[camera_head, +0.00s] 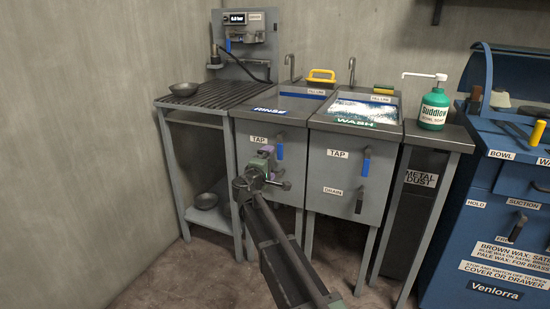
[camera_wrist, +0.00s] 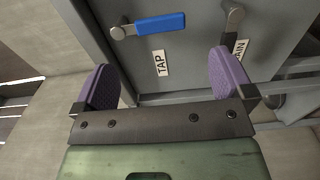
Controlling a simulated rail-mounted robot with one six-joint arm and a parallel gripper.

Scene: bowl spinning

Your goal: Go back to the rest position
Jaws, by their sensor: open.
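My gripper (camera_wrist: 163,85) shows in the wrist view with its two purple pads wide apart and nothing between them. The blue tap handle (camera_wrist: 160,23) of a sink cabinet is beyond the pads. In the head view my gripper (camera_head: 268,152) is in front of the rinse cabinet (camera_head: 243,175), near its blue tap handle (camera_head: 280,150). I cannot tell from these views how far the pads are from the cabinet front. My arm reaches up from the bottom of the head view.
The wash sink (camera_head: 365,108) holds foamy water. A green soap bottle (camera_head: 433,108) stands to its right. One metal bowl (camera_head: 184,89) is on the ribbed drainer, another (camera_head: 206,201) on the lower shelf. A blue machine (camera_head: 500,215) stands at right. Floor at left front is clear.

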